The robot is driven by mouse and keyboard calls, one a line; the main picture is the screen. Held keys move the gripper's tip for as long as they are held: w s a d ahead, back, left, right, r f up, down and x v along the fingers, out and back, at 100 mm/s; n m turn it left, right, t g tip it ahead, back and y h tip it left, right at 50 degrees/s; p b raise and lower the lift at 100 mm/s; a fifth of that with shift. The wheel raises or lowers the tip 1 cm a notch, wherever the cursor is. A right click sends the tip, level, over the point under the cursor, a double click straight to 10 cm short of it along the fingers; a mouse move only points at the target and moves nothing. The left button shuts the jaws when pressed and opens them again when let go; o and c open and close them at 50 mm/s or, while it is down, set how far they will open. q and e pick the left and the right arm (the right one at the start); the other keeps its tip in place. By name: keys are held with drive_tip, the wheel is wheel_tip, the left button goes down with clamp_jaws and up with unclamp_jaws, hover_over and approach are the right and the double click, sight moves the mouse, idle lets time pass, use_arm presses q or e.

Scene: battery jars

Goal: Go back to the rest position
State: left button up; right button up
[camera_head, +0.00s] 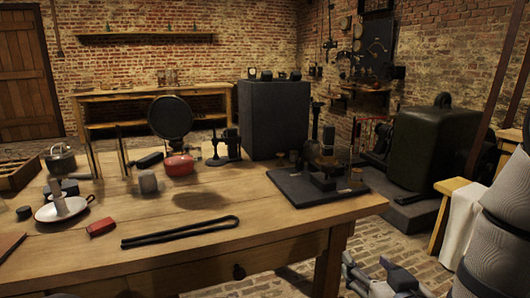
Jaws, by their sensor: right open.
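My right gripper (380,273) shows at the bottom edge, right of the table, low over the brick floor. It is open, with nothing seen between its fingers, and is partly cut off by the frame. My right arm comes in from the right edge. My left gripper is not in view. The wooden table (275,232) fills the lower left. No battery jar can be made out for certain.
Black tongs (180,232), a red box (101,228), a white dish (62,209), a red pot (179,166) and a dark instrument board (317,190) are on the table. A green-black cabinet (433,150) and a bench with white cloth (460,225) stand to the right.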

drive_tip(key=s+f+g+p, duration=0.2)
drive_tip(key=s+f+g, duration=0.4)
drive_tip(key=f, duration=0.4)
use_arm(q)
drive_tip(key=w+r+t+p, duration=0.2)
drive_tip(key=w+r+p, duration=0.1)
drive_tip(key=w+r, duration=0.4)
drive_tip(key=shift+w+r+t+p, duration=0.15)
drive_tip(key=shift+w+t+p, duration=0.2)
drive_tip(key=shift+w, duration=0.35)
use_arm(e)
drive_tip(key=s+f+g, duration=0.2)
drive_tip(key=s+g, duration=0.2)
drive_tip(key=s, duration=0.8)
drive_tip(key=s+d+f+g, duration=0.1)
drive_tip(key=s+f+g, duration=0.2)
drive_tip(key=s, duration=1)
drive_tip(key=s+d+f+g, duration=0.1)
drive_tip(key=s+f+g, duration=0.2)
drive_tip(key=s, duration=0.9)
drive_tip(key=shift+s+d+m+g+h, duration=0.15)
drive_tip(key=shift+s+m+g+h, duration=0.25)
drive_tip(key=shift+g, duration=0.4)
